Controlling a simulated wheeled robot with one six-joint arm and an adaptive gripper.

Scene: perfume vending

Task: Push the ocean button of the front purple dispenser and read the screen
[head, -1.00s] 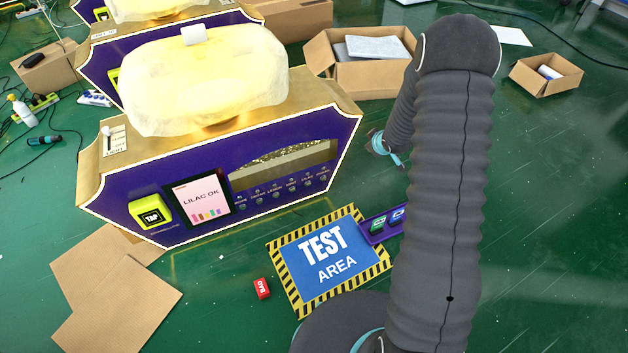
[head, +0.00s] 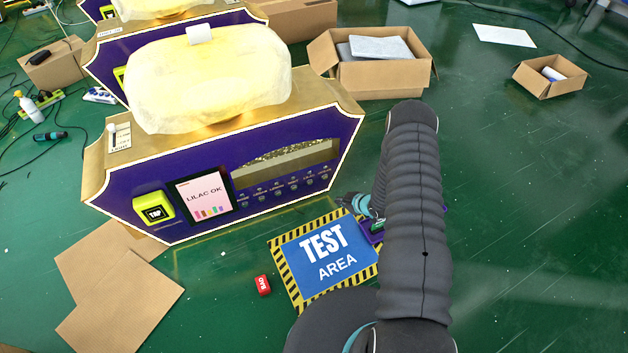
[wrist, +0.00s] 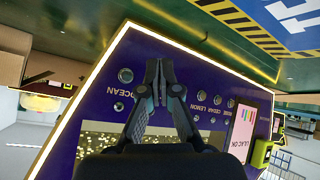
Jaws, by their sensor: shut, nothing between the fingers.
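The front purple dispenser (head: 250,215) faces the floor mat. Its screen (head: 203,195) reads "LILAC OK" above coloured bars. A row of small round buttons (head: 293,188) runs right of the screen. In the wrist view the panel shows tilted, and the ocean button (wrist: 125,76) is by the "OCEAN" label, left of my fingers. My gripper (wrist: 158,65) is shut and empty, its tips in front of the panel between the ocean button and the cedar button; whether they touch it is unclear. In the head view my arm partly hides my gripper (head: 350,203), just right of the dispenser.
A blue "TEST AREA" mat (head: 325,255) with striped edges lies before the dispenser. A red "BAD" block (head: 263,285) lies beside it. Cardboard boxes (head: 370,80) stand behind. A second purple dispenser (head: 105,55) is behind left.

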